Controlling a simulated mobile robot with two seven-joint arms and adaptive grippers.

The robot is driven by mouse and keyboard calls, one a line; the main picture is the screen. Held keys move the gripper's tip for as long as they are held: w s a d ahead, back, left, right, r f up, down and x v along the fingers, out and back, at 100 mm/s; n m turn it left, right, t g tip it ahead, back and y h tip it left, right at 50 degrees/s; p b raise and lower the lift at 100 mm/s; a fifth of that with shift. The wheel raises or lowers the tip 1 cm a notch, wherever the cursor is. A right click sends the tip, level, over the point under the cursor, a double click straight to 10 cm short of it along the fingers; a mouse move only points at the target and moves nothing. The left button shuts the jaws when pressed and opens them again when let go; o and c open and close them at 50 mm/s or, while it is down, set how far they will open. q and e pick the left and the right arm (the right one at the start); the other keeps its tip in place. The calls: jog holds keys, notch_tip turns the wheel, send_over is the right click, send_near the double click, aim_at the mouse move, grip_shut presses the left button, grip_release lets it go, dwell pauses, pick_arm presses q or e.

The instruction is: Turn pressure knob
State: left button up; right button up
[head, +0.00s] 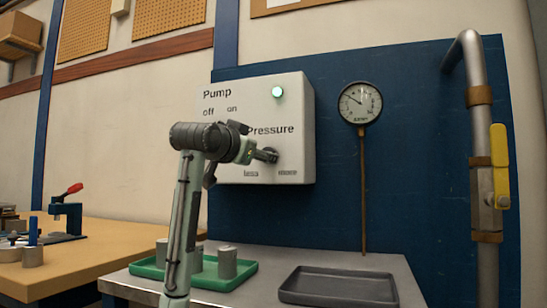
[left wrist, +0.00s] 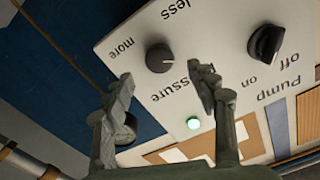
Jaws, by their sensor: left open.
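The dark round pressure knob (left wrist: 158,57) sits on the white panel (head: 301,110) between the "less" and "more" labels. In the left wrist view, the panel appears upside down. My left gripper (left wrist: 163,78) is open, with its fingertips pointing at the panel and the knob in the gap just ahead of them. I cannot tell whether they touch it. In the head view, my left gripper (head: 267,155) is at the panel's lower part and largely hides the knob. My right gripper is in neither view.
A black pump knob (left wrist: 265,42) is beside the pressure knob. A green lamp (head: 277,92) is lit. A round gauge (head: 360,103) hangs right of the panel. Below are a green tray (head: 235,280) and a dark tray (head: 340,288). A yellow-handled valve (head: 499,165) is far right.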

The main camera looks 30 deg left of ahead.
pick_arm(q)
jog(key=x, duration=0.6)
jog(key=shift+w, duration=0.1)
jog(key=shift+c, duration=0.3)
